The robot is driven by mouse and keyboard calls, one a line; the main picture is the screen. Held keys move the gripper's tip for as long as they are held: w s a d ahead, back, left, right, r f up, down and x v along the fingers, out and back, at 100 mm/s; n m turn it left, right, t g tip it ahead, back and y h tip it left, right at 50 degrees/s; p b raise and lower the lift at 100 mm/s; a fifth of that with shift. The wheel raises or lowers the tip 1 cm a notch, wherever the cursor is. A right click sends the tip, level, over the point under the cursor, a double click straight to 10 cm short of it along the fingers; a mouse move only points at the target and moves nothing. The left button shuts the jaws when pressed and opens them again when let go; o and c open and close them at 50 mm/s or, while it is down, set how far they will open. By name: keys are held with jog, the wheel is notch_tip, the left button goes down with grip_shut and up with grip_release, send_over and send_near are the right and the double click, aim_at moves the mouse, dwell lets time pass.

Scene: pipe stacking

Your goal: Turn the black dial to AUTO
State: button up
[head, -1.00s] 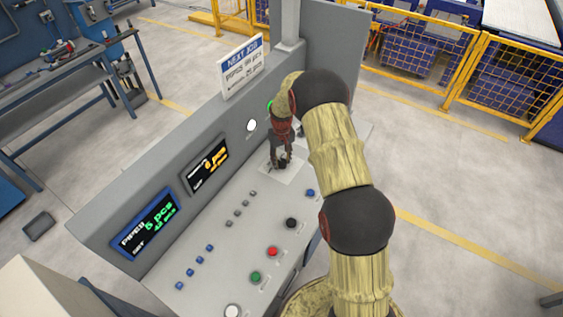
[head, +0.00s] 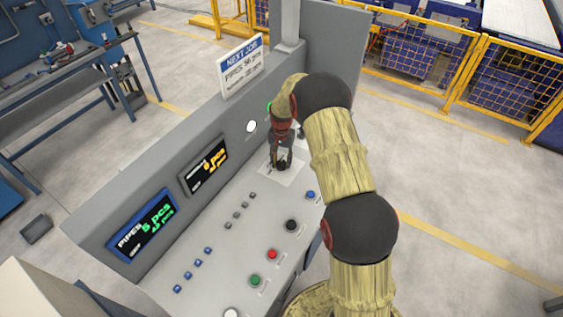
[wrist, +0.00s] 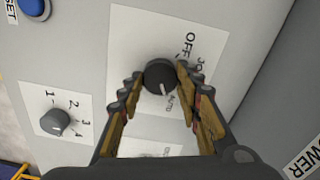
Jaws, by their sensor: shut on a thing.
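The black dial (wrist: 160,77) sits on a white label plate (wrist: 135,30) marked OFF, JOG and AUTO. Its white pointer mark is on the lower side of the knob, facing about toward the word AUTO. My gripper (wrist: 160,74) is shut on the dial, one finger on each side of it. In the head view my gripper (head: 281,160) reaches down onto the panel's far end, and its fingers mostly hide the dial there.
A smaller grey knob (wrist: 54,122) numbered 1 to 4 and a blue button (wrist: 34,8) are beside the plate. The sloped console (head: 205,285) carries several coloured buttons and two lit displays. A NEXT JOB sign (head: 242,66) stands on its top edge.

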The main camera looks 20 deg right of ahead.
aim_at(281, 163)
dwell(0.4)
jog(key=o, duration=1.2)
jog(key=shift+c, duration=0.2)
notch_tip(281, 163, up, 12)
